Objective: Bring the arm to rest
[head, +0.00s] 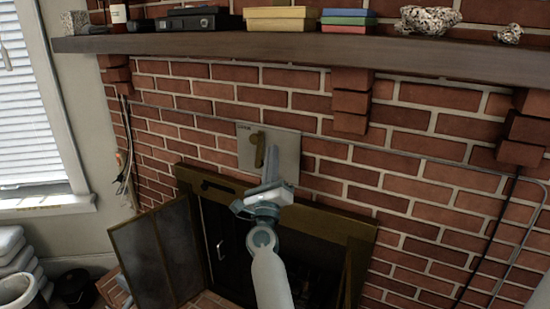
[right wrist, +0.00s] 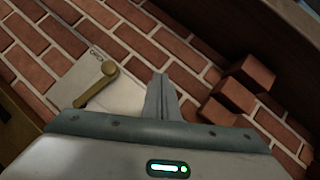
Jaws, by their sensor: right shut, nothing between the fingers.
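My right gripper (head: 273,160) is in the middle of the head view, in front of the brick wall. It is shut with nothing between its fingers, which also show together in the right wrist view (right wrist: 161,92). Just behind and left of the fingertips is a pale wall plate (head: 283,146) with a brass lever (head: 258,150). In the right wrist view the lever (right wrist: 95,88) on the plate (right wrist: 72,82) lies left of the fingers, slanting down to the left. The fingers overlap part of the plate; I cannot tell the gap between them. My left gripper is not in view.
A wooden mantel shelf (head: 300,47) with boxes and stones runs above the gripper, with brick corbels (head: 350,102) under it. Below is the fireplace opening with a brass frame (head: 330,222); its dark door (head: 158,255) stands open at left.

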